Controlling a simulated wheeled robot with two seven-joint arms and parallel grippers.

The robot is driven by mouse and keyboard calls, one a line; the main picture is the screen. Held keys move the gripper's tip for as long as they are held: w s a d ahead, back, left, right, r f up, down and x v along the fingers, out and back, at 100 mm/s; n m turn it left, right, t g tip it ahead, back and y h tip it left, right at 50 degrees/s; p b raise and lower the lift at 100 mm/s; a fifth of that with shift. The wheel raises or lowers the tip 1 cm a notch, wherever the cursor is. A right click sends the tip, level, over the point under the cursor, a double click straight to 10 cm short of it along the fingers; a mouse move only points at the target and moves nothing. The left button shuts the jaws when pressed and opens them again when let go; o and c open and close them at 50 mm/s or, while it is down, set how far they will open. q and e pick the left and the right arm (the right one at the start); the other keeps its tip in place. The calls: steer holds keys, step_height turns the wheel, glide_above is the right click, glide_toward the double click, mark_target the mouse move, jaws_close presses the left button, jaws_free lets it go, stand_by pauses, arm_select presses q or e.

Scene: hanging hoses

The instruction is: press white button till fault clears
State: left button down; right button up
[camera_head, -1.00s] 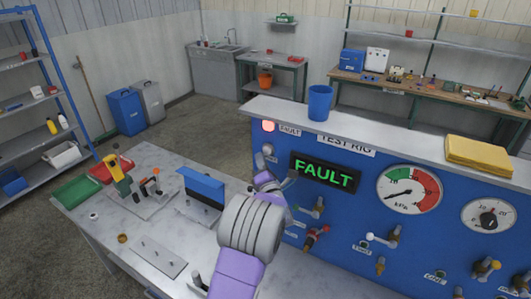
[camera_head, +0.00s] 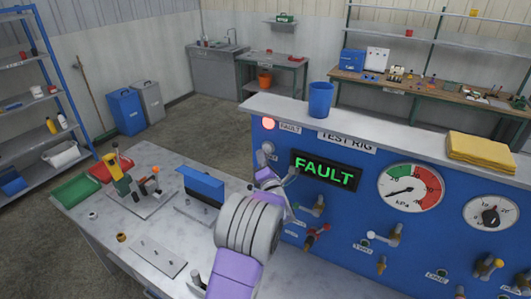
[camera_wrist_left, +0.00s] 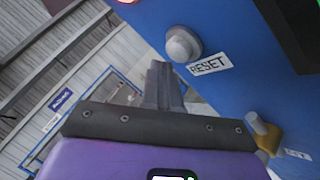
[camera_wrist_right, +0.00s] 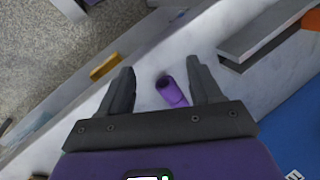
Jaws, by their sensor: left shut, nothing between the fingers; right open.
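The white button (camera_head: 268,148) is a round pale knob on the blue test rig panel (camera_head: 345,225), below the glowing fault lamp (camera_head: 268,124). In the left wrist view the button (camera_wrist_left: 183,43) sits beside a RESET label (camera_wrist_left: 209,64). My left gripper (camera_wrist_left: 163,72) is shut and empty, its tips close to the button but below and left of it in that view. No contact shows. The display (camera_head: 325,172) reads FAULT in green. My right gripper (camera_wrist_right: 162,75) is open, with nothing held; a purple cylindrical piece shows beyond its fingers.
Valves and levers (camera_head: 318,206) stick out of the panel right of my left arm. A gauge (camera_head: 410,190) is farther right. A blue cup (camera_head: 320,101) and yellow cloth (camera_head: 482,150) lie on the rig's top. The bench (camera_head: 140,225) holds fixtures and trays.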

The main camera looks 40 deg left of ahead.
arm_select(q)
steer(key=shift+w+b, duration=0.55)
steer(key=shift+w, duration=0.05)
arm_select(e)
steer(key=shift+f, duration=0.7)
stand_by(0.8)
